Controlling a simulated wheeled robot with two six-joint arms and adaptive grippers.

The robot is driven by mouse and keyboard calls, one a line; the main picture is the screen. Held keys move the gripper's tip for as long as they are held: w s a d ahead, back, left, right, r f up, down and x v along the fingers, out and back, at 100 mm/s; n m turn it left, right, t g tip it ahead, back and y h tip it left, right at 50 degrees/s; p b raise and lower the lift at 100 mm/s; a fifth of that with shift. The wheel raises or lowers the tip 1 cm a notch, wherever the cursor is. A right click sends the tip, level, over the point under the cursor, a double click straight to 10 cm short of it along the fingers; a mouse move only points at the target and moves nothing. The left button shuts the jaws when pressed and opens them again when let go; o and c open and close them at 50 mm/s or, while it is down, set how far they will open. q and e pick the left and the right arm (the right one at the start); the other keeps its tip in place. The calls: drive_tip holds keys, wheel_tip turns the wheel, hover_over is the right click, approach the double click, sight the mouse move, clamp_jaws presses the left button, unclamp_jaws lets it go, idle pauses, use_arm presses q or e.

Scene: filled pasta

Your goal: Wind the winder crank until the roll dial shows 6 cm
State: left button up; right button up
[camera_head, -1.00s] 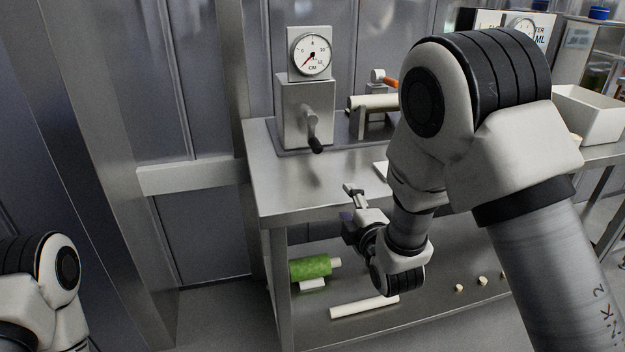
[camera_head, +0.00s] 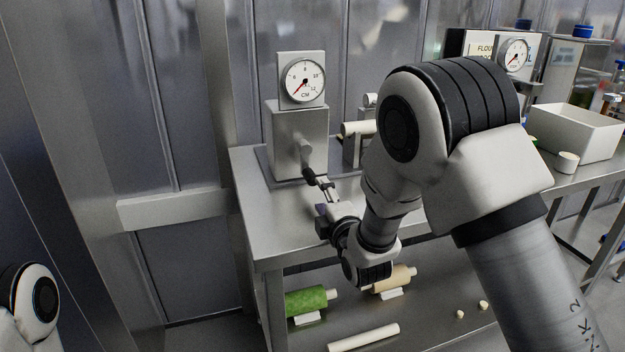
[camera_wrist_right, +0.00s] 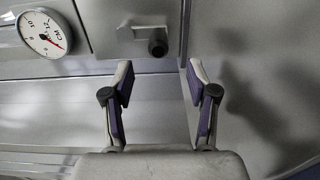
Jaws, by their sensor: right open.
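The roll dial (camera_head: 303,81) is a round white gauge marked CM on top of the grey winder box (camera_head: 299,137). Its red needle points to the lower left; the exact reading is too small to tell. The dial also shows, turned over, in the right wrist view (camera_wrist_right: 44,33). The winder crank (camera_head: 304,154) sticks out of the box front with its dark handle (camera_head: 309,174) hanging low. My right gripper (camera_head: 323,184) is open just in front of the handle. In the right wrist view the handle (camera_wrist_right: 157,42) lies just beyond the open fingertips (camera_wrist_right: 160,78), not between them.
A pale roll on a stand (camera_head: 358,128) sits right of the winder. A white bin (camera_head: 578,135) and a second dial (camera_head: 515,55) stand farther right. A green roll (camera_head: 306,301) and a tan roll (camera_head: 392,279) lie on the lower shelf.

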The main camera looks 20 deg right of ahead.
sight(312, 178)
drive_tip(key=w, duration=0.8)
drive_tip(key=shift+w+a, duration=0.15)
drive_tip(key=shift+w, duration=0.1)
drive_tip(key=shift+r, duration=0.1)
drive_tip(key=c, duration=1)
drive_tip(key=shift+c, duration=0.2)
